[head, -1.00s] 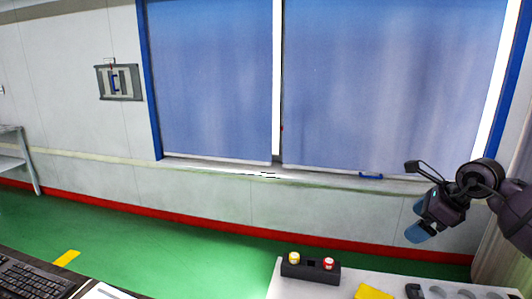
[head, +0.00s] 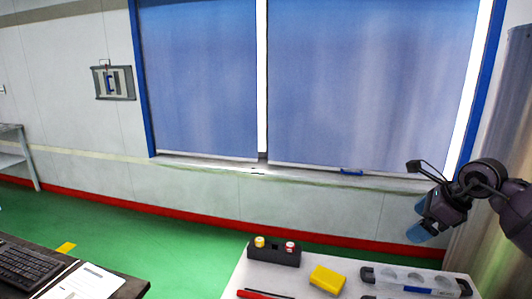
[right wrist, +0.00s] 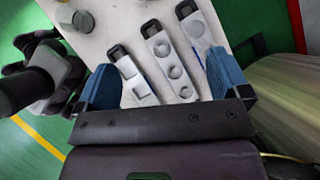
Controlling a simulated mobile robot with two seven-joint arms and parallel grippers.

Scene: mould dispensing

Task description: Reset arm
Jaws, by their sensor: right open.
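My right gripper (head: 424,219) is raised at the right of the head view, above and behind the right end of the white table. Its blue fingers are apart with nothing between them; they also show wide apart in the right wrist view (right wrist: 165,85). Below them in the wrist view lie several grey moulds with dark handles, such as one with round hollows (right wrist: 168,58). One mould (head: 410,278) shows on the table in the head view. My left gripper is not in the head view.
On the white table (head: 238,281) are a black holder (head: 274,255) with a yellow-topped and a red-topped item, a yellow block (head: 327,279) and a red stick (head: 262,294). A dark desk with a keyboard (head: 30,270) stands at left. Green floor is clear between them.

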